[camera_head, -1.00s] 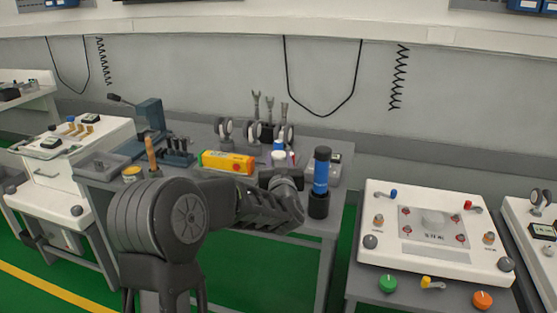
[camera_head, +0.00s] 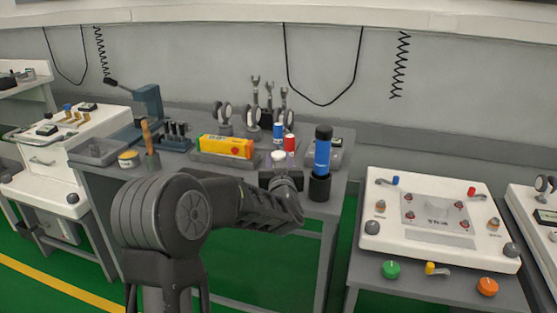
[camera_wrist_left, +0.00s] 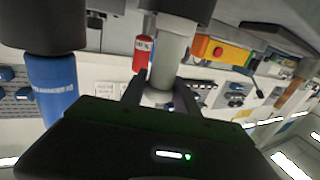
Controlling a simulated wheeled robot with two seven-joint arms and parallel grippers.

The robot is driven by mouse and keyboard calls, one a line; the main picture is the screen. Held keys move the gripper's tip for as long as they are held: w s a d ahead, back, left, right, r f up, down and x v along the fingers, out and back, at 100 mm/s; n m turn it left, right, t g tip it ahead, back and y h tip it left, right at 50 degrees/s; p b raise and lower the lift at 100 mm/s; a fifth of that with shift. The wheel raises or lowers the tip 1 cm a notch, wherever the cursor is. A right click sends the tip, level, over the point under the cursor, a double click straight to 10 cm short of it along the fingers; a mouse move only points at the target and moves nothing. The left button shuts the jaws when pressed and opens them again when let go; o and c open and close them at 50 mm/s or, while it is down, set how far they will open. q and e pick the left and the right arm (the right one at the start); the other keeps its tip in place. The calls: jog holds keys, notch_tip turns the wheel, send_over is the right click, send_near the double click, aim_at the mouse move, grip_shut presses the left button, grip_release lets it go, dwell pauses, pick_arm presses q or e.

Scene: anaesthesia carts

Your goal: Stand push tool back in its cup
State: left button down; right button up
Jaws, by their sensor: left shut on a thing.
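My left gripper (camera_head: 284,184) is above the front of the grey table, just left of a dark cup (camera_head: 319,190). It is shut on a pale grey-white cylinder, taken as the push tool; its white top (camera_head: 278,156) shows above the jaws in the head view. In the left wrist view the fingers (camera_wrist_left: 160,92) close around its pale shaft (camera_wrist_left: 172,48). A dark round part (camera_wrist_left: 180,8) sits at its far end; whether this is a cup around it I cannot tell. A blue cylinder with a black cap (camera_head: 322,153) stands upright in the dark cup beside it. My right gripper is not in view.
A red can (camera_head: 290,143) and a blue-and-white can (camera_head: 278,130) stand close behind the gripper. A yellow box (camera_head: 225,147) lies to the left, with forked tools (camera_head: 268,95) at the back. A white panel (camera_head: 437,215) stands at the right.

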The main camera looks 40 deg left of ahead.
pick_arm(q)
jog(key=shift+f, duration=0.25)
dwell(0.6)
jog(key=c, duration=0.8)
grip_release()
jog(key=shift+c, duration=0.2)
jog(key=shift+o, duration=0.4)
jog(key=o, duration=0.8)
jog(key=shift+c, duration=0.2)
jog(key=v, duration=0.8)
